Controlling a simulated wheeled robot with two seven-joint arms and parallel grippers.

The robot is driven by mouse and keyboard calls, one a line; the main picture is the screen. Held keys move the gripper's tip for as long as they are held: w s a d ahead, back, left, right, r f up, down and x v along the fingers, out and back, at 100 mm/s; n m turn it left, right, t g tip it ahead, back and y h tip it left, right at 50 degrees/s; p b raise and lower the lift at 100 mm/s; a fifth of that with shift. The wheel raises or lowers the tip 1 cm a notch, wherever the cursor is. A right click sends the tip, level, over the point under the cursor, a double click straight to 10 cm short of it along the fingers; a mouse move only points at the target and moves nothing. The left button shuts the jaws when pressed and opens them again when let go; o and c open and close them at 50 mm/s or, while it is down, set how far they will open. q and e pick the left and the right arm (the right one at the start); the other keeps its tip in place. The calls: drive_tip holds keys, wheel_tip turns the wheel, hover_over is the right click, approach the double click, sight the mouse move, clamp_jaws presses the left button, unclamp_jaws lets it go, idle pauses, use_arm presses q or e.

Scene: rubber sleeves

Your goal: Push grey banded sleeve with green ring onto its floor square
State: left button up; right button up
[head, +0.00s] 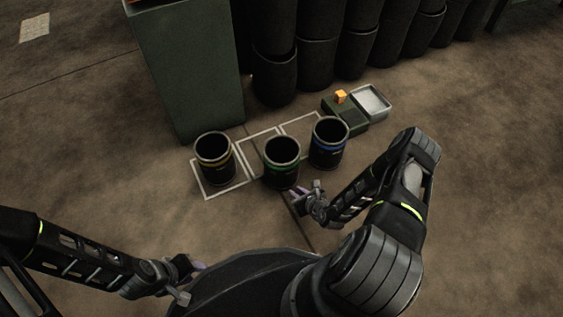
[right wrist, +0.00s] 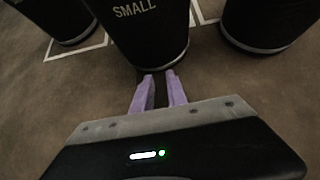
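The dark sleeve with the green ring (head: 282,172) stands upright between two other sleeves. It covers the near part of the middle white floor square (head: 262,140), whose far part shows bare behind it. My right gripper (head: 299,194) is low, close in front of this sleeve. In the right wrist view, its purple fingers (right wrist: 160,78) are a little apart with nothing between them, at the base of the sleeve marked SMALL (right wrist: 145,35). I cannot tell whether they touch it. My left gripper (head: 192,277) is at lower left, away from the sleeves; its opening is unclear.
A yellow-ringed sleeve (head: 215,163) stands in the left square; a blue-ringed sleeve (head: 328,148) stands at right, near the right square (head: 299,121). A green cabinet (head: 190,75), dark cylinders (head: 315,60) and trays (head: 371,101) with an orange cube (head: 340,97) are behind.

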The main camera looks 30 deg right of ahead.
sight(287, 173)
drive_tip(key=shift+w+a+b, duration=0.15)
drive_tip(key=shift+w+b, duration=0.5)
drive_tip(key=shift+w, duration=3.3)
drive_tip(key=shift+w+b, duration=1.05)
drive_tip(key=shift+w, duration=2.25)
drive_tip(key=shift+s, duration=0.1)
drive_tip(key=shift+p+v, duration=0.8)
drive_tip(key=shift+p, duration=0.1)
drive_tip(key=s+p, duration=0.1)
drive_tip(key=s+r+p, duration=0.1)
drive_tip(key=s, duration=0.1)
drive_tip(key=s+p, duration=0.1)
drive_tip(key=p, duration=0.1)
drive_tip(key=shift+s+r, duration=0.4)
drive_tip(key=shift+s+p, duration=0.4)
drive_tip(key=shift+s, duration=0.15)
drive_tip(key=shift+r, duration=0.1)
